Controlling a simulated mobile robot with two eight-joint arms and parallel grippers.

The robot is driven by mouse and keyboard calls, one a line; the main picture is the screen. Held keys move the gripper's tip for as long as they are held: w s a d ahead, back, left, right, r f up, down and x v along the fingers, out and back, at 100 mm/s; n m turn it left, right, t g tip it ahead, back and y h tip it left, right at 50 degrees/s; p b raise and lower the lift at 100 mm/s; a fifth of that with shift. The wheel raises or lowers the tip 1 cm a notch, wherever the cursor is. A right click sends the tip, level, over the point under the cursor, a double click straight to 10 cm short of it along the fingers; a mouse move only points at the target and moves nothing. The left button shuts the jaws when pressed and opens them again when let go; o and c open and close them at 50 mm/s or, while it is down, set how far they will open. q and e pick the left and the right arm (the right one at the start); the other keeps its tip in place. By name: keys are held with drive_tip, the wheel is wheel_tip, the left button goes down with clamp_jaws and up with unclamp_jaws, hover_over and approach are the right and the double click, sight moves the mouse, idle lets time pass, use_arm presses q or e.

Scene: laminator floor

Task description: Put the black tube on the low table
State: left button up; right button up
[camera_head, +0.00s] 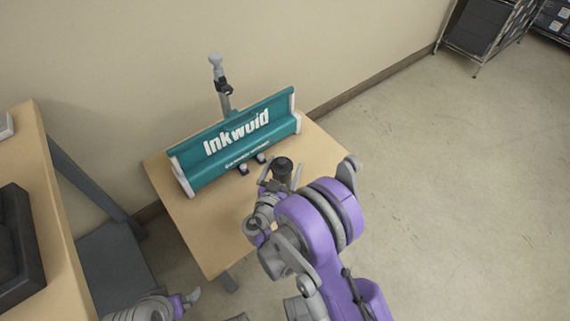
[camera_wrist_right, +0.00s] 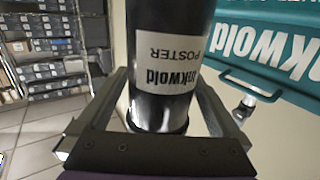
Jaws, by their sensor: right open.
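The black tube (camera_head: 282,170) stands upright at the low table (camera_head: 210,235), in front of the teal machine. In the right wrist view the black tube (camera_wrist_right: 165,95) carries a white label with upside-down lettering. My right gripper (camera_head: 279,179) is open, with its fingers on either side of the tube; in the wrist view a gap shows between the fingers and the tube. The tube's foot is largely hidden by the gripper in the head view. My left gripper (camera_head: 190,298) is low at the bottom left, away from the low table; its jaws are too small to read.
A teal laminator (camera_head: 235,143) marked "Inkwold" fills the back of the low table. A taller wooden table (camera_head: 45,215) with a black tray (camera_head: 18,245) stands at the left. Shelving (camera_head: 480,28) is far back right. The floor at right is clear.

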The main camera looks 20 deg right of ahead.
use_arm(q)
drive_tip(key=shift+s+r+p, duration=0.1)
drive_tip(key=shift+r+p, duration=0.25)
drive_tip(key=shift+r, duration=0.1)
use_arm(e)
drive_tip(key=v, duration=1.1)
drive_tip(key=shift+s+f, duration=0.1)
